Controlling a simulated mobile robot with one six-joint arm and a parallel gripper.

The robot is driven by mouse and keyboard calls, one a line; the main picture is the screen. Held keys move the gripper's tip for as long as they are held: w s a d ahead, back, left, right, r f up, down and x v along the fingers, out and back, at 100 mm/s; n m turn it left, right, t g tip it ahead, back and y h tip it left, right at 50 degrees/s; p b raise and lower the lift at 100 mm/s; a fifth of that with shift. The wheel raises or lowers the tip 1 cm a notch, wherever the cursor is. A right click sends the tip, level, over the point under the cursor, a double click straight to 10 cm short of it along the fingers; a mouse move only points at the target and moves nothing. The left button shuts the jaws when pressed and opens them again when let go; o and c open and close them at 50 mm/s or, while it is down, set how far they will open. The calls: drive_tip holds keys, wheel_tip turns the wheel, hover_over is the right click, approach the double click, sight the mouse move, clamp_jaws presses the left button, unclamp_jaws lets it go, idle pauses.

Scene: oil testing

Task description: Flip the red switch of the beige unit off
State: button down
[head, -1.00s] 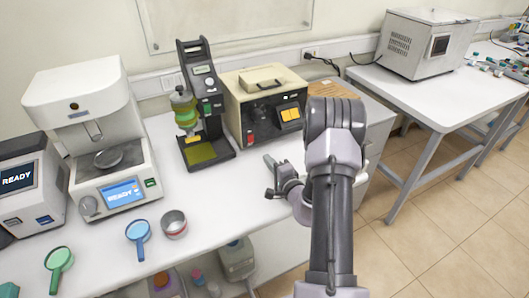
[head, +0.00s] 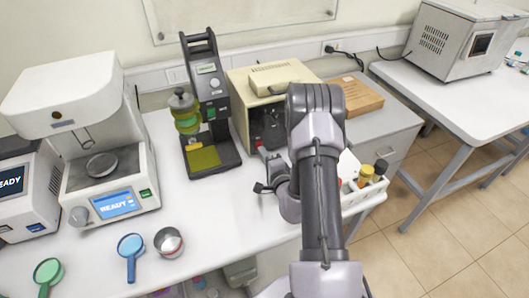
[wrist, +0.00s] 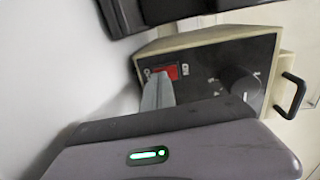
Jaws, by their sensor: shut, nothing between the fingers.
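In the head view my gripper (head: 266,155) is in front of the panel.
The black stand (head: 207,110) with a green-yellow vessel is close on the left. A wooden box (head: 358,98) lies behind my arm, and a white tray (head: 362,195) with bottles is to the right. A black handle (wrist: 292,97) sticks out beside the unit's panel.

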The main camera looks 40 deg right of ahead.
drive_tip(key=f+b, duration=0.1)
drive_tip(key=b, duration=0.2)
drive_tip(key=shift+w, duration=0.15)
drive_tip(key=shift+t+h+b, duration=0.3)
drive_tip(key=shift+t+b, duration=0.1)
drive_tip(key=shift+b, duration=0.5)
drive_tip(key=shift+w+b, duration=0.1)
drive_tip(key=shift+b, duration=0.75)
drive_tip(key=shift+r, duration=0.45)
